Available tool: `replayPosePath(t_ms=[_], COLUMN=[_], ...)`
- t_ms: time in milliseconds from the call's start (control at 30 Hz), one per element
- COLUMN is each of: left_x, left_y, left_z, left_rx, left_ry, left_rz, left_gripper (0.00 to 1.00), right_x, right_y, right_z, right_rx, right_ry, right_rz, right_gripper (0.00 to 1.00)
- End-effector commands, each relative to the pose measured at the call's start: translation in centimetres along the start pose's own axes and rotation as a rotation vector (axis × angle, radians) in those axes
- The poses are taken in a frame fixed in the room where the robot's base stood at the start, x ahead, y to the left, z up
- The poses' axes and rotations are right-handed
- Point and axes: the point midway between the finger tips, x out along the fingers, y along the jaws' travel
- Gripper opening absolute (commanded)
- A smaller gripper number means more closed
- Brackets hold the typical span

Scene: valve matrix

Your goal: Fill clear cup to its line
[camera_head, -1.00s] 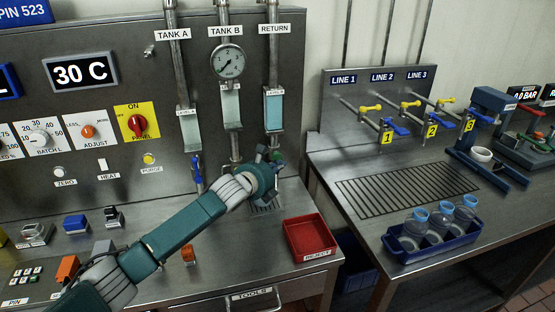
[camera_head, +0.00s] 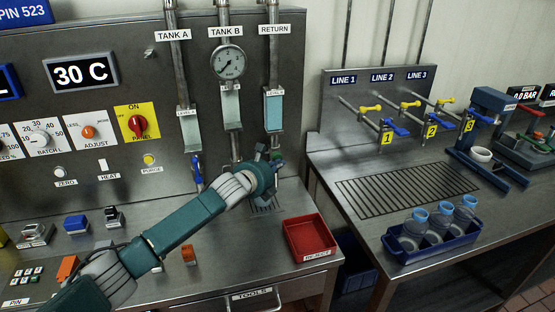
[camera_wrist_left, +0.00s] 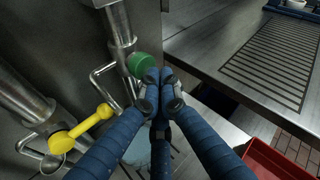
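My left gripper (camera_head: 270,170) is below the RETURN pipe (camera_head: 273,65), at the right end of the panel bench. In the left wrist view its blue fingers (camera_wrist_left: 160,90) come together at the tips, right beside a green valve knob (camera_wrist_left: 146,66). The tips look shut and touch or nearly touch the knob; I cannot tell whether they pinch its handle. A pale, translucent shape (camera_wrist_left: 137,152), possibly the clear cup, shows partly behind the fingers, below the tap. Its line and level are hidden. My right gripper is not in view.
A yellow valve handle (camera_wrist_left: 84,127) is left of the green one. A red REJECT tray (camera_head: 309,237) is right of my gripper. A blue crate (camera_head: 432,243) with several clear bottles stands on the right bench. That bench's grate (camera_head: 400,190) is clear.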

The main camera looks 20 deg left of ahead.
Motion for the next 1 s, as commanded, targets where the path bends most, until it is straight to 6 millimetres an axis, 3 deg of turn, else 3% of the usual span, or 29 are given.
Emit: replayPosePath(t_ms=[1000], left_x=[0.74], left_y=[0.57], left_z=[0.54], left_rx=[0.000], left_ry=[0.000], left_rz=[0.001], left_gripper=[0.00], right_x=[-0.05], right_y=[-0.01], right_z=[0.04], right_rx=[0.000], right_ry=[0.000], right_rz=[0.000], right_gripper=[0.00])
